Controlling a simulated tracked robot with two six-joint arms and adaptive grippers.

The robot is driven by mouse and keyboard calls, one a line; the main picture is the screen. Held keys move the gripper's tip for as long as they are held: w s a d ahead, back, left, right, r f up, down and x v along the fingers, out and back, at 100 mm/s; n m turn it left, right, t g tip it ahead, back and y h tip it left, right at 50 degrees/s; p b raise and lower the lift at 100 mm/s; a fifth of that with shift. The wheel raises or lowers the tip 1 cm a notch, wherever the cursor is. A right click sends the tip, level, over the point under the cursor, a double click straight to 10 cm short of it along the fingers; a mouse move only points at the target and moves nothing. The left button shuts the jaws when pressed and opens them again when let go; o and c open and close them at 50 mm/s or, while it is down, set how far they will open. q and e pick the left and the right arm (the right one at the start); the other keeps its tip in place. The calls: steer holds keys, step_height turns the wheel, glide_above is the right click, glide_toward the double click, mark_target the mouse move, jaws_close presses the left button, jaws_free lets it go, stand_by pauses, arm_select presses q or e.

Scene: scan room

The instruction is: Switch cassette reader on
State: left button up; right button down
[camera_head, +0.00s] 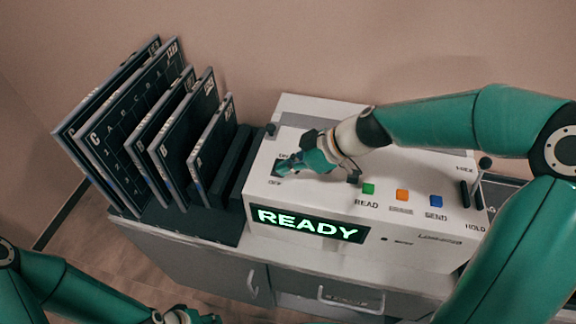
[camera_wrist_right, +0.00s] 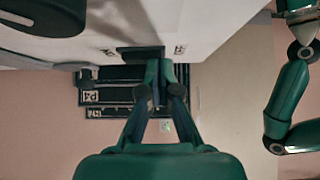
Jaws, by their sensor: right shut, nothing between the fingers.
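The cassette reader (camera_head: 315,195) is a white box on a cabinet. Its front display (camera_head: 308,224) is lit and reads READY in green. A dark switch (camera_head: 279,168) sits at the left of its top panel, between two small labels, partly hidden by my gripper. My right gripper (camera_head: 290,165) is shut and empty, with its fingertips at the switch. In the right wrist view the shut fingertips (camera_wrist_right: 160,68) are at the dark switch plate (camera_wrist_right: 128,52); I cannot tell whether they touch it. My left gripper (camera_head: 188,317) is at the bottom edge, partly cut off.
Green, orange and blue buttons (camera_head: 402,195) lie right of my right gripper. A lever (camera_head: 484,164) stands at the reader's right end. Several dark cassettes (camera_head: 120,150) stand upright in a rack left of the reader. The cabinet (camera_head: 215,267) has handles below.

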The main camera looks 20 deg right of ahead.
steer(key=f+b, duration=0.1)
steer(key=b, duration=0.2)
steer(key=shift+s+f, duration=0.1)
steer(key=shift+f, duration=0.15)
steer(key=shift+r+p, duration=0.45)
steer(key=shift+p, duration=0.15)
steer(key=shift+w+d+r, duration=0.35)
steer(key=shift+w+r, duration=0.05)
steer(key=shift+w, duration=0.2)
steer(key=shift+r, duration=0.1)
